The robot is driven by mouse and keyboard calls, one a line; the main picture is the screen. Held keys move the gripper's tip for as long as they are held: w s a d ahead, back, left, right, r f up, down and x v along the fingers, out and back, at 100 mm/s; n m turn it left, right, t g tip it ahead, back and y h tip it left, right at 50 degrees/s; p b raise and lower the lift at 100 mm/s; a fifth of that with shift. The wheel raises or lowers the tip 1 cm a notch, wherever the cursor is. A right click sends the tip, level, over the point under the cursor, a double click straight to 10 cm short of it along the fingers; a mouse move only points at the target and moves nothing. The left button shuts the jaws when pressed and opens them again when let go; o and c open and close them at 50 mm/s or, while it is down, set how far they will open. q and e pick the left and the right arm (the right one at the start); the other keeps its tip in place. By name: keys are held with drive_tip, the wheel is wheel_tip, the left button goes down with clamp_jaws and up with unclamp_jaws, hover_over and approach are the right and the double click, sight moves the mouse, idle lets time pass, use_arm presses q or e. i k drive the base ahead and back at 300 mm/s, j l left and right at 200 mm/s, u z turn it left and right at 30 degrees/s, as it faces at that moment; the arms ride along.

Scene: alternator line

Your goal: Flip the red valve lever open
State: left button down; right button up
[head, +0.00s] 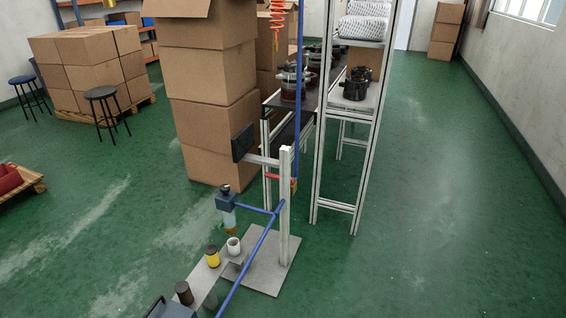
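The red valve lever (272,177) is a small red bar just left of the upright pale metal post (285,210). It points left, roughly level, across the line of the vertical blue pipe (297,100). A small brass-coloured fitting (294,186) shows at the pipe's lower end, just right of the post. The post partly hides the valve, so I cannot see how the lever joins it. Neither of my grippers can be made out in the head view.
The post stands on a grey floor plate (268,278). A sloping blue pipe (250,252), a dark panel (242,143) and a blue-grey dispenser (227,201) surround it. Stacked cartons (208,75) stand behind, a metal rack (325,150) at right. The green floor (430,210) right is clear.

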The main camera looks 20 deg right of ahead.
sight(268, 175)
drive_tip(key=i+l+z, duration=0.35)
drive_tip(key=i+l, duration=0.45)
drive_tip(key=i, duration=0.15)
